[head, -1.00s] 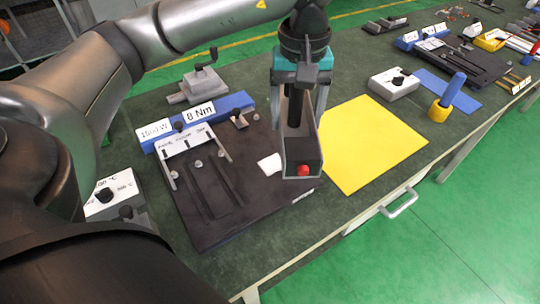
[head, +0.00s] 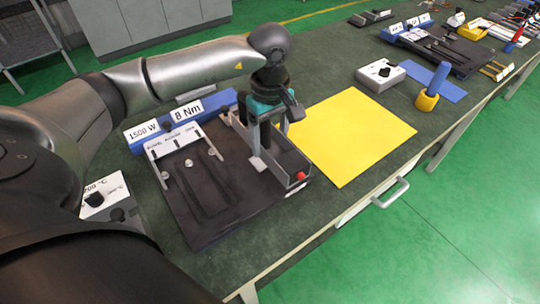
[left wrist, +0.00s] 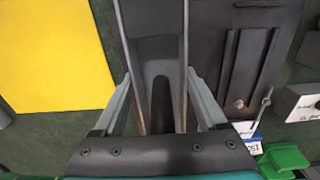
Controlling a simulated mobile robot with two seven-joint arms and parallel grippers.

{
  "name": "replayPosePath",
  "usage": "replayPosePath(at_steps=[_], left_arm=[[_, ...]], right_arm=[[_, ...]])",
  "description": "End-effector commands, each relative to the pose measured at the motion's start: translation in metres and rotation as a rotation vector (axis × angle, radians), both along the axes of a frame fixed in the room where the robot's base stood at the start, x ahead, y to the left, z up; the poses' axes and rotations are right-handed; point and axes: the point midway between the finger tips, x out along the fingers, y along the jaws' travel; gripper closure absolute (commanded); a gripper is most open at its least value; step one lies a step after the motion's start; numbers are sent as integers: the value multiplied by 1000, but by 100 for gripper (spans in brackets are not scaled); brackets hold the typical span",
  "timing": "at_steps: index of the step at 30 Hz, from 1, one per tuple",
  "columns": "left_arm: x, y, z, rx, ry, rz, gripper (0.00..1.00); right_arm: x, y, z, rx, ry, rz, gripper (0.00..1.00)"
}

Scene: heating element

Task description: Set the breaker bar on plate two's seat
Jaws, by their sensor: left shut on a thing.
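The breaker bar, as I take it, is a long grey channel (head: 277,172) with a red knob on its near end. My left gripper (head: 268,147) is shut on it, with one finger on each side. The bar lies low along the right edge of the near dark plate (head: 205,225). I cannot tell if it touches the plate or is still slightly above it. In the left wrist view the channel (left wrist: 152,45) runs upward between the fingers (left wrist: 160,105). The seat under the bar is hidden. No plate shows a readable number two. My right gripper is out of view.
A yellow sheet (head: 350,140) lies right of the plate. A labelled blue block (head: 217,98) stands behind the near plate. A drawer handle (head: 392,194) juts out in front.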

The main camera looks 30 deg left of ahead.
Motion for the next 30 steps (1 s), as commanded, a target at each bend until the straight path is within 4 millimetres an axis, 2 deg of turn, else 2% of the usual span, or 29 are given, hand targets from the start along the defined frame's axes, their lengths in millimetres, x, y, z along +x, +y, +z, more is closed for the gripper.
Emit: replayPosePath(at_steps=[1, 8, 15, 27, 28, 30], left_arm=[[0, 0, -7, 0, 0, 0, 100], [0, 0, -21, 0, 0, 0, 100], [0, 0, -55, -1, 0, -1, 100], [1, 0, -61, 0, -3, -1, 100], [0, 0, -61, 1, 0, -1, 23], [0, 0, -60, 1, 0, -1, 15]], right_arm=[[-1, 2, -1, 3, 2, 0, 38], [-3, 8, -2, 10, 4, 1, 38], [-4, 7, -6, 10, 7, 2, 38], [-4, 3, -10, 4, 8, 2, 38], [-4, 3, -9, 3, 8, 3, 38], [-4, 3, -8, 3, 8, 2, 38]])
